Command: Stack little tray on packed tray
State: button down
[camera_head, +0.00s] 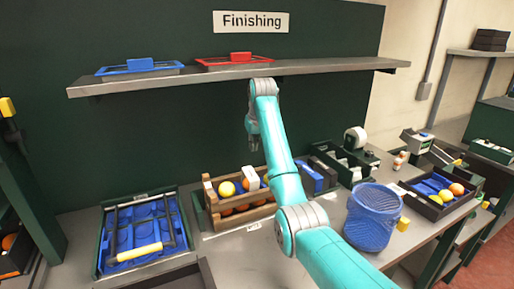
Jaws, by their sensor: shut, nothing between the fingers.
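My gripper (254,146) hangs shut and empty, below the shelf front and above the wooden crate. A small blue tray (117,72) and a small red tray (224,62) sit on the shelf, each with a block of its own colour. On the bench at right, a dark tray (423,207) with a blue insert holds oranges and yellow fruit. At left, a dark green tray (101,254) holds a blue moulded insert, with a yellow-handled tool lying over it. I cannot tell which of these is the little tray or the packed tray.
A wooden crate (212,213) with fruit stands mid-bench, behind my arm.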

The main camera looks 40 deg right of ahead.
jog(key=shift+s+a+f, duration=0.1)
jog(key=shift+s+f, duration=0.15)
jog(key=shift+f, duration=1)
jog(key=shift+s+a+f, duration=0.1)
jog(key=shift+s+f, duration=0.1)
jog(key=shift+f, duration=1)
jog(key=shift+s+a+f, duration=0.1)
jog(key=shift+s+f, duration=0.15)
jog(key=shift+f, duration=1)
